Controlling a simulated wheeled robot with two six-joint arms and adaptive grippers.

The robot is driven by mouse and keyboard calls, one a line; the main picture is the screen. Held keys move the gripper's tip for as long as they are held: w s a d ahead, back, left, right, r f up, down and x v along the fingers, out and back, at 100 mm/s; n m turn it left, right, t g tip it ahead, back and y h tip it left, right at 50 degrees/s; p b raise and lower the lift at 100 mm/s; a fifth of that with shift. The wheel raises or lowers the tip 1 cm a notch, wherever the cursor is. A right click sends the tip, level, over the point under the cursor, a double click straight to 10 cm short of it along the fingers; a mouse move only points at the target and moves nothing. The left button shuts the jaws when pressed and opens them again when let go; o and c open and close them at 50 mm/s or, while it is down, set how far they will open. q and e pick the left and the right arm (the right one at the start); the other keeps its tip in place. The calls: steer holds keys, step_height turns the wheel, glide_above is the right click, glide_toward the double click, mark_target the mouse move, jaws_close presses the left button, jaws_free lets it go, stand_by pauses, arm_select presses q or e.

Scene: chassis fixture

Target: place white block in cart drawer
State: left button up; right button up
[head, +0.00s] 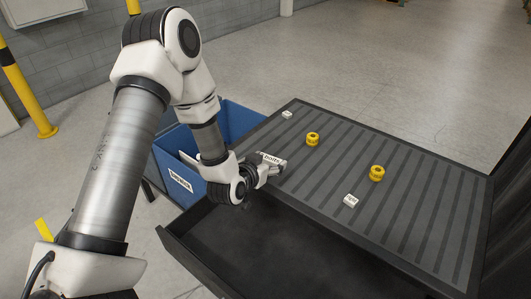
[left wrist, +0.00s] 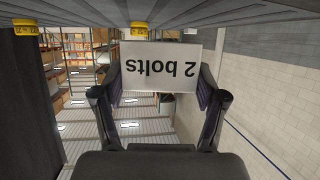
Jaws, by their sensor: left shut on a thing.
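My left gripper (head: 268,168) is shut on a white block (head: 272,158) labelled "2 bolts". The left wrist view shows the block (left wrist: 160,68) between the two fingers (left wrist: 160,100), its label upside down. In the head view the gripper and block appear at the near left edge of the cart top (head: 410,205), by the open drawer (head: 190,245). The exact height above the cart is hard to tell. The visible part of the drawer is dark and looks empty. My right gripper is not in view.
Two more small white blocks (head: 287,114) (head: 350,201) and two yellow round parts (head: 312,139) (head: 377,173) stand on the ribbed cart top. A blue bin (head: 240,116) with a label stands left of the cart, behind my arm. A yellow post (head: 28,90) is farther left.

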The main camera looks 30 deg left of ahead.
mark_target(266, 155)
arm_select(q)
steer(key=w+a, duration=0.2)
steer(key=w+a+p, duration=0.1)
steer(key=w+a, duration=0.1)
steer(key=w, duration=0.1)
steer(key=shift+a+f, duration=0.15)
steer(key=shift+a, duration=0.05)
step_height(266, 155, down, 3)
steer(key=shift+r+p, duration=0.1)
steer(key=shift+p, duration=0.65)
steer(key=shift+w+f, duration=0.1)
steer(key=shift+f, duration=0.25)
steer(key=shift+f+b, duration=0.2)
steer(key=shift+b, duration=0.15)
steer(key=o, duration=0.9)
steer(key=shift+o, duration=0.2)
